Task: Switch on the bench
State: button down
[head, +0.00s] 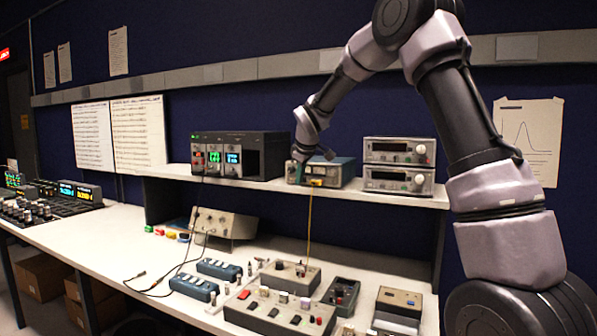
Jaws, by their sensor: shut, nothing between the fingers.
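The bench (95,235) is a long white worktop with a raised shelf (395,195) at its back. My gripper (299,158) is shut and empty. It points down at the left front of a small blue-grey instrument (338,174) on the shelf; I cannot tell whether it touches it. The gripper hides part of that instrument's front. To its left, a black rack unit (262,155) has lit green and blue displays. To its right, two stacked grey instruments (399,166) have dark displays. I cannot make out which control is the bench's switch.
A grey control panel (280,312) with several buttons, blue blocks (194,287), and a beige box (224,223) with cables lie on the worktop. The worktop's left middle is mostly clear.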

jog(key=shift+w+d+f, duration=0.1)
jog(key=shift+w+d, duration=0.35)
jog(key=shift+w, duration=0.35)
jog(key=shift+w+d+f, duration=0.15)
jog(key=shift+w, duration=0.05)
jog(key=shift+r, duration=0.9)
